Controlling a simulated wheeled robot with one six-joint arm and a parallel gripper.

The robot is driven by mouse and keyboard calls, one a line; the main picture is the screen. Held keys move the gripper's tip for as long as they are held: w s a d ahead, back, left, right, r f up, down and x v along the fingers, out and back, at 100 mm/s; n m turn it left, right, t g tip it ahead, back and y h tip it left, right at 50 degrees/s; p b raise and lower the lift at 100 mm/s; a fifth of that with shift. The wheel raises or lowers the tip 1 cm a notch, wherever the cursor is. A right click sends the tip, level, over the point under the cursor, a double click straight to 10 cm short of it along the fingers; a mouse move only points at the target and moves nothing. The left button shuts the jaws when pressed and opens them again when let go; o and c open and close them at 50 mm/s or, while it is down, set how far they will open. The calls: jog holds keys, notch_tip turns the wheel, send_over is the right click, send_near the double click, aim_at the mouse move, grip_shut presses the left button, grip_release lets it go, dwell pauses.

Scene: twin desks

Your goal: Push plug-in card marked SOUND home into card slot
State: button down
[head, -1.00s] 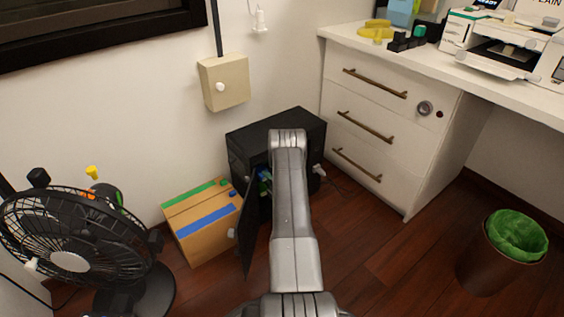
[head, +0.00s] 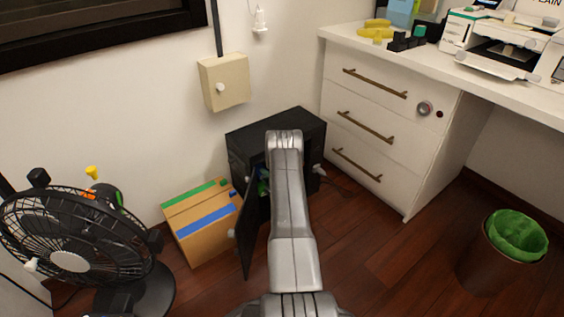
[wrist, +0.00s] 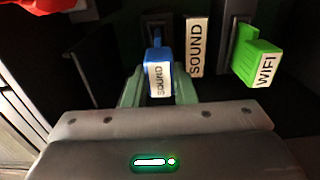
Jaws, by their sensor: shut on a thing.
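The blue plug-in card marked SOUND (wrist: 157,74) is between the greenish fingers of my gripper (wrist: 158,92) in the wrist view. Its label is upside down there. My gripper is shut on it. The card's far end lines up with a dark card slot (wrist: 153,22), beside a white SOUND label (wrist: 197,48). I cannot tell how deep the card sits. In the head view, my arm reaches into the open black computer case (head: 245,143) and hides the gripper and card.
A green card marked WIFI (wrist: 262,62) stands in the slot to the right. A red thing (wrist: 40,5) is at the upper left. The case's open door (head: 248,235), a cardboard box (head: 200,235) and a fan (head: 70,240) are left of my arm; white drawers (head: 375,130) are right.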

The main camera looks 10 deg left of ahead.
jog(key=shift+w+a, duration=0.15)
jog(key=c, duration=1.1)
grip_release()
jog(key=p+v, duration=0.1)
jog(key=v, duration=0.7)
jog(key=x, duration=0.7)
jog(key=shift+b, duration=0.4)
